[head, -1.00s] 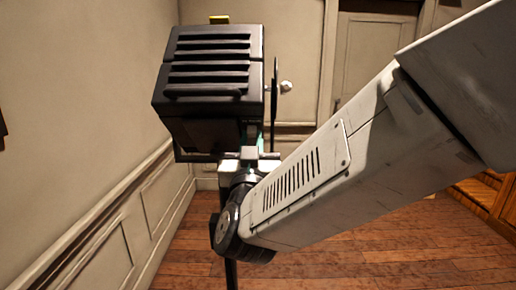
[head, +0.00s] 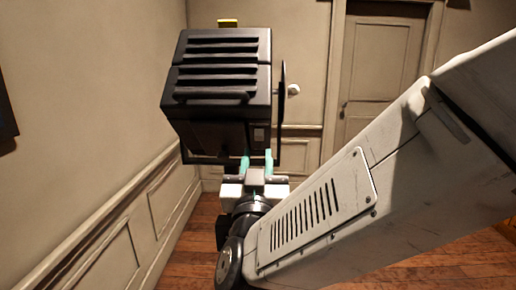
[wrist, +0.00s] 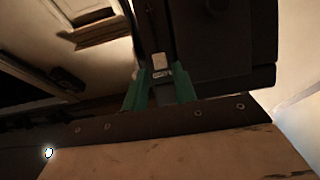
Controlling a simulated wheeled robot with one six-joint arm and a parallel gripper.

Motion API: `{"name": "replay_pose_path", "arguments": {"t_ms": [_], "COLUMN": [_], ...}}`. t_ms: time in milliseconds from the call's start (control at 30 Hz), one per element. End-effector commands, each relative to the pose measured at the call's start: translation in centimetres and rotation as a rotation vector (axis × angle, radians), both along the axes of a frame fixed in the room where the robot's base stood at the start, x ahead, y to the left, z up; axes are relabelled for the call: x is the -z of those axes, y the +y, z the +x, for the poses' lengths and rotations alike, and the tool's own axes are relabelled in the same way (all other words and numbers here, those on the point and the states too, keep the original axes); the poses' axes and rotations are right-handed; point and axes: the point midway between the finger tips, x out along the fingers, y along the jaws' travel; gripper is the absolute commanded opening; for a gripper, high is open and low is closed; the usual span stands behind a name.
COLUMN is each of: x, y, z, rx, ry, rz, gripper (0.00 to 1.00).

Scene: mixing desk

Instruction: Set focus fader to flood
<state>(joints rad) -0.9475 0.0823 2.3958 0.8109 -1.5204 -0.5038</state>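A black box-shaped lamp (head: 218,80) with slatted vents stands ahead in the head view. A narrow strip with a small pale piece (head: 259,135), which looks like the fader, is on its lower right face. In the wrist view, a dark slot with a pale block (wrist: 160,61) and a small label shows on the lamp's dark body (wrist: 225,45). My gripper (head: 257,157) has teal fingers, set apart and pointing up, just below that strip. In the wrist view, the pale block lies beyond and between the fingertips (wrist: 160,72). I cannot tell whether they touch anything.
A thin dark plate (head: 283,115) and a white round knob (head: 293,90) are at the lamp's right side. A panelled wall (head: 95,110) is close on the left. A door (head: 378,75) is at the back, and wooden floor (head: 400,268) lies below.

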Motion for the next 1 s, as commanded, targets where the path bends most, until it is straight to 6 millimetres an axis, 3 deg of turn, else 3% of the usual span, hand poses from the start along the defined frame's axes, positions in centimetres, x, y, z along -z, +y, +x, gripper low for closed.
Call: {"name": "replay_pose_path", "arguments": {"t_ms": [233, 667, 767, 833, 900, 1000], "x": [1.0, 1.8, 3.9, 6.4, 8.9, 11.7], "y": [-0.1, 0.3, 2.0, 3.9, 5.8, 7.1], "z": [-2.5, -2.4, -2.0, -1.9, -2.6, -3.7], "rx": [-0.002, -0.027, -0.112, -0.206, -0.312, -0.438], "ry": [0.000, 0.036, 0.144, 0.262, 0.397, 0.588], "rz": [-0.001, 0.008, -0.001, -0.023, -0.050, -0.087], "gripper": [0.27, 0.27, 0.27, 0.27, 0.27, 0.27]}}
